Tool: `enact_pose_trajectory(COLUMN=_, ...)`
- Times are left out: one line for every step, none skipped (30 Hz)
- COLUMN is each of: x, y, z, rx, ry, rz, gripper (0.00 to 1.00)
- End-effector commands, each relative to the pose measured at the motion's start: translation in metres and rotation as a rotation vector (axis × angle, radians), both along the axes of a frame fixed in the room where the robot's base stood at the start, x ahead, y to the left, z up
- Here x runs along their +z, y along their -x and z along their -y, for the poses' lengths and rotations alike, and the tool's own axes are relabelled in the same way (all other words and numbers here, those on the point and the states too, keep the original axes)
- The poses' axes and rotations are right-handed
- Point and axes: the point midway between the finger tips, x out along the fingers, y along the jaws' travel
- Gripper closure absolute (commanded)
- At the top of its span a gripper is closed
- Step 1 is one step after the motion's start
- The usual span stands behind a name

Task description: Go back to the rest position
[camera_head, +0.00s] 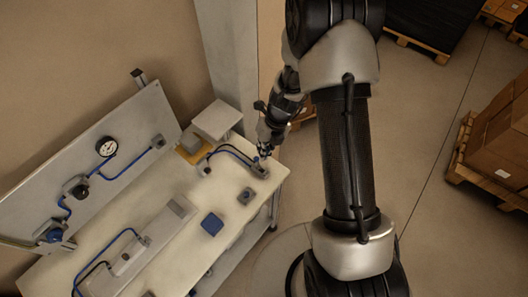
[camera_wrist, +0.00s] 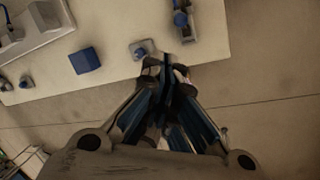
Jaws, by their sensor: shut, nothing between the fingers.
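My gripper (camera_head: 264,150) is at the right end of the pale table (camera_head: 165,195) in the head view, close to a small grey fixture with hoses (camera_head: 259,170). I cannot tell from this view whether it touches the fixture. In the wrist view my gripper (camera_wrist: 166,62) points towards the table's edge, its blue-lined fingers drawn together with nothing held between them. A small grey block with a dark knob (camera_wrist: 141,50) shows just beyond the fingertips, and a blue block (camera_wrist: 84,60) lies to the left.
A panel with a gauge (camera_head: 106,146) and blue hoses stands along the table's back. A long grey unit (camera_head: 140,250) and a blue block (camera_head: 212,224) are on the table. Boxes on a pallet (camera_head: 500,130) stand at the right. The floor (camera_head: 425,165) between is clear.

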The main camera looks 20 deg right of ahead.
Motion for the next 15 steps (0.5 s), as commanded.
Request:
enact_pose_trajectory(x=0.000, y=0.000, z=0.000, rx=0.000, ry=0.000, rz=0.000, gripper=1.00)
enact_pose_trajectory(x=0.000, y=0.000, z=0.000, rx=0.000, ry=0.000, rz=0.000, gripper=1.00)
enact_pose_trajectory(x=0.000, y=0.000, z=0.000, rx=0.000, ry=0.000, rz=0.000, gripper=1.00)
enact_pose_trajectory(x=0.000, y=0.000, z=0.000, rx=0.000, ry=0.000, rz=0.000, gripper=1.00)
enact_pose_trajectory(x=0.000, y=0.000, z=0.000, rx=0.000, ry=0.000, rz=0.000, gripper=1.00)
enact_pose_trajectory(x=0.000, y=0.000, z=0.000, rx=0.000, ry=0.000, rz=0.000, gripper=1.00)
enact_pose_trajectory(x=0.000, y=0.000, z=0.000, rx=0.000, ry=0.000, rz=0.000, gripper=1.00)
enact_pose_trajectory(x=0.000, y=0.000, z=0.000, rx=0.000, ry=0.000, rz=0.000, gripper=1.00)
enact_pose_trajectory(x=0.000, y=0.000, z=0.000, rx=0.000, ry=0.000, rz=0.000, gripper=1.00)
enact_pose_trajectory(x=0.000, y=0.000, z=0.000, rx=0.000, ry=0.000, rz=0.000, gripper=1.00)
enact_pose_trajectory(x=0.000, y=0.000, z=0.000, rx=0.003, ry=0.000, rz=0.002, gripper=1.00)
enact_pose_trajectory(x=0.001, y=0.000, z=0.000, rx=0.013, ry=0.000, rz=0.006, gripper=1.00)
enact_pose_trajectory(x=0.003, y=-0.001, z=-0.001, rx=0.028, ry=0.001, rz=0.014, gripper=1.00)
enact_pose_trajectory(x=0.006, y=-0.002, z=-0.001, rx=0.055, ry=0.001, rz=0.025, gripper=1.00)
enact_pose_trajectory(x=0.010, y=-0.003, z=-0.002, rx=0.103, ry=0.003, rz=0.045, gripper=1.00)
